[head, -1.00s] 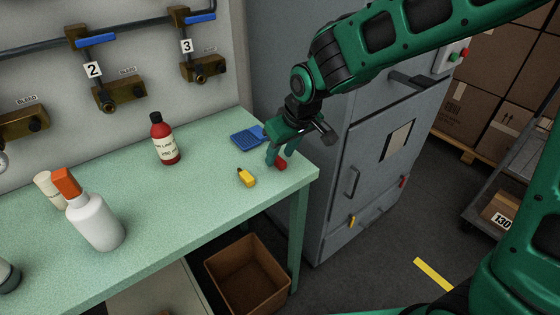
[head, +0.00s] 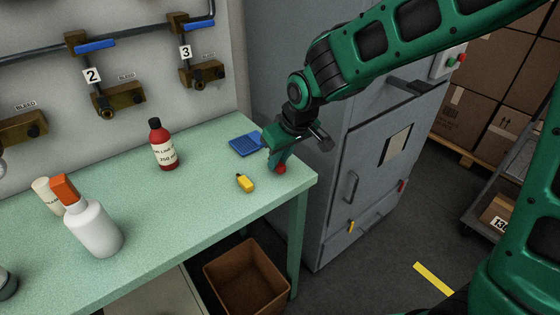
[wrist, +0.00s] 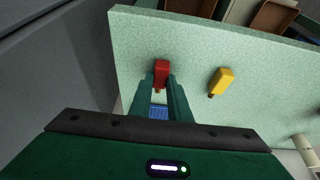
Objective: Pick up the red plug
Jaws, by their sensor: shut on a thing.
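The red plug (wrist: 161,70) is between the fingertips of my gripper (wrist: 162,82) in the wrist view, and the fingers are shut on it. In the head view the plug (head: 280,169) shows at the tips of my gripper (head: 277,163), near the right end of the green bench. The fingers hide part of it. I cannot tell whether it still touches the bench top. A yellow plug (head: 245,183) lies on the bench to the left of it, and also shows in the wrist view (wrist: 222,80).
The green bench (head: 200,215) also bears a blue tray (head: 245,145), a red bottle (head: 163,146) and a white spray bottle (head: 93,230). A grey cabinet (head: 375,190) stands right of the bench. A brown bin (head: 246,277) is below its front edge.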

